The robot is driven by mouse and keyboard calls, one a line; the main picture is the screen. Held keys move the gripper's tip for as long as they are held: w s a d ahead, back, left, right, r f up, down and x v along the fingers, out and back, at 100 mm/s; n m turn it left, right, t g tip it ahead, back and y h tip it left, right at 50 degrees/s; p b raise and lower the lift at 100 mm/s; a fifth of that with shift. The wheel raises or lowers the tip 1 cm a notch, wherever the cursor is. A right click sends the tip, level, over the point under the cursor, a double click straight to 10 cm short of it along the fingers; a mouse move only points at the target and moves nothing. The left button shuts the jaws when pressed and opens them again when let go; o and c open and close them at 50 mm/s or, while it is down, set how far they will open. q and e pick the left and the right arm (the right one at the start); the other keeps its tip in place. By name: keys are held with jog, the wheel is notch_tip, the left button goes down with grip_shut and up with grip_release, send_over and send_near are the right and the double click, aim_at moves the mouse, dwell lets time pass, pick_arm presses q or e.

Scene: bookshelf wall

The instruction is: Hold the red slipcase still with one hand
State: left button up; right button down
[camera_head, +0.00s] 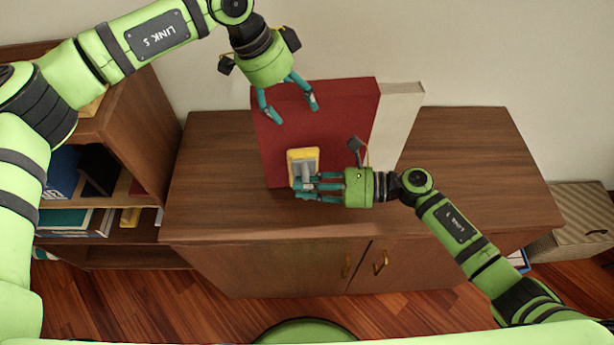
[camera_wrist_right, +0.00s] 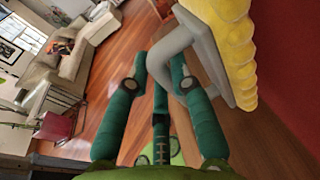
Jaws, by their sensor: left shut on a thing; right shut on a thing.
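The red slipcase (camera_head: 345,115) stands upright on the wooden cabinet top, with a cream slab (camera_head: 400,112) showing at its right side. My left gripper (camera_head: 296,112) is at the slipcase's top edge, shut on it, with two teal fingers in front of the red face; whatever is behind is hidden. My right gripper (camera_head: 305,187) is low in front of the slipcase, shut on the grey handle (camera_wrist_right: 180,60) of a yellow block (camera_head: 294,153). In the right wrist view the yellow block (camera_wrist_right: 240,50) faces the red surface; whether they touch is unclear.
The cabinet top (camera_head: 470,165) is clear to the left and right of the slipcase. A wooden bookshelf (camera_head: 140,140) with several books stands at the left. A striped box (camera_head: 580,215) is at the far right. The wall is close behind.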

pick_arm(q)
jog(key=shift+s+a+f, duration=0.1)
jog(key=shift+s+f, duration=0.05)
jog(key=shift+f, duration=0.15)
pick_arm(e)
jog(key=shift+s, duration=4.95)
jog(key=a, duration=0.9)
jog(key=shift+s, duration=0.4)
jog(key=w+r+m+g, duration=0.4)
jog(key=r+m, duration=0.8)
jog(key=m, duration=0.3)
jog(key=shift+r+h, duration=0.35)
jog(key=shift+h, duration=0.05)
